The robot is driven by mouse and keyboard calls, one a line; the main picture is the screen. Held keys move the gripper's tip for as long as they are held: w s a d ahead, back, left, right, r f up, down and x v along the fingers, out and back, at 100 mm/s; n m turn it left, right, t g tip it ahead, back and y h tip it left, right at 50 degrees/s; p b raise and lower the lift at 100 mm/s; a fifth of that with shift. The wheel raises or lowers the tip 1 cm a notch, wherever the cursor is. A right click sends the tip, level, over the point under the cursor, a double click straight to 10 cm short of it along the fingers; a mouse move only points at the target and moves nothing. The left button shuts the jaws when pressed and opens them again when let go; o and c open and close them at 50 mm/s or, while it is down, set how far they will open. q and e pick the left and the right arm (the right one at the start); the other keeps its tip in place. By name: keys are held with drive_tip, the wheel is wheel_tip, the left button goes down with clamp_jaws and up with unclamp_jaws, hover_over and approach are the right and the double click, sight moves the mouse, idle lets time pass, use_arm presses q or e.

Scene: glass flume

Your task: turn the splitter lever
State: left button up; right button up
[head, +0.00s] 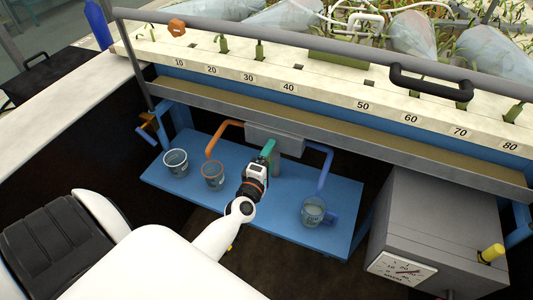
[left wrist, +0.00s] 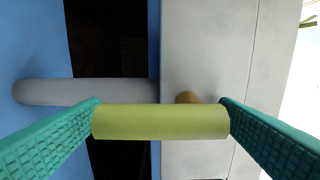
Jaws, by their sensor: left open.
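The grey splitter box (head: 275,138) sits under the flume's front rail, above the blue shelf. In the left wrist view a grey panel (left wrist: 195,45), apparently this box, fills the middle right. A yellow bar (left wrist: 160,121), apparently the lever's grip, lies crosswise between my left gripper's teal fingers, with a small brown stem (left wrist: 188,98) behind it. My left gripper (head: 268,149) is open at the box's front; its fingertips (left wrist: 161,102) lie at the two ends of the bar. I cannot tell whether they touch it. In the head view the gripper hides the lever.
An orange pipe (head: 222,137) and a blue pipe (head: 323,165) leave the box. Clear cups (head: 176,163), (head: 213,177) and a jug (head: 313,211) stand on the blue shelf (head: 285,228). A grey cabinet (head: 425,225) with a dial stands at the right.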

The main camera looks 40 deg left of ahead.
use_arm(q)
drive_tip(key=b+v, duration=0.1)
drive_tip(key=v, duration=1.1)
